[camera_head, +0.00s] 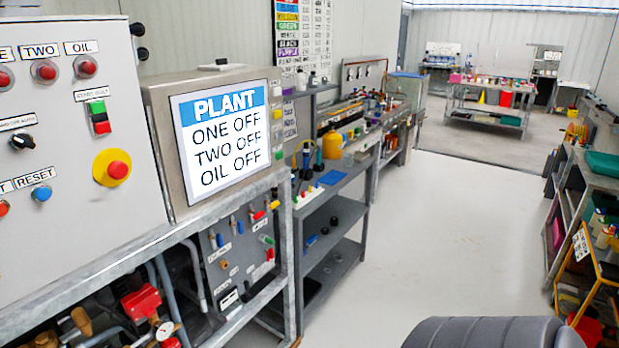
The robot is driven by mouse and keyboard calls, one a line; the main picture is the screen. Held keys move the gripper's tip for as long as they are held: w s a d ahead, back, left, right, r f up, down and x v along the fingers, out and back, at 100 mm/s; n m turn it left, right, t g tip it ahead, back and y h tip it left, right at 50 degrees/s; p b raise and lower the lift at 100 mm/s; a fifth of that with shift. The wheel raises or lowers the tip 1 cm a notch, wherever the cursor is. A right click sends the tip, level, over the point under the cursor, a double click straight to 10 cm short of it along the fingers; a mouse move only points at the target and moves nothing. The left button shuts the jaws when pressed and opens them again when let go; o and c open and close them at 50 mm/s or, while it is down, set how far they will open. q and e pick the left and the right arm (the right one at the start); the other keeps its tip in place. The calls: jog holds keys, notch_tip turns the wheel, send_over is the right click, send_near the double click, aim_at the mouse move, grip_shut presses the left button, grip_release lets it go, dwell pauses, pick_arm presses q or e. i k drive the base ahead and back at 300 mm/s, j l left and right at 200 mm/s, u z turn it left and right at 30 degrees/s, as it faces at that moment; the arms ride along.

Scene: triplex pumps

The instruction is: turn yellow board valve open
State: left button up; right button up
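A grey valve board (240,258) hangs in the metal frame below the plant screen, left of centre. It carries several small valves and fittings with coloured handles, among them blue, red, orange and green ones. A small yellow handle (258,215) shows near the board's upper right, close to a red one. It is too small to tell whether this valve is open or closed. Neither of my grippers is in view, and nothing touches the board.
A control panel (60,240) with buttons fills the left. The plant screen (222,135) reads ONE OFF, TWO OFF, OIL OFF. Grey shelving (330,262) stands right of the board. The floor (440,230) is clear in the middle. Shelves (590,180) line the right side.

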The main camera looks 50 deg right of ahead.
aim_at(273, 205)
jog(key=l+z, duration=0.1)
jog(key=l, duration=0.3)
jog(key=i+l+z, duration=0.15)
jog(key=l, duration=0.25)
jog(key=i+l+z, duration=0.1)
jog(key=l, duration=0.3)
jog(key=i+l+z, duration=0.1)
jog(key=l, duration=0.25)
jog(key=i+l+z, duration=0.15)
jog(key=l, duration=0.2)
jog(key=i+l+z, duration=0.1)
jog(key=l, duration=0.25)
jog(key=i+l+z, duration=0.1)
jog(key=l, duration=0.25)
jog(key=i, duration=0.1)
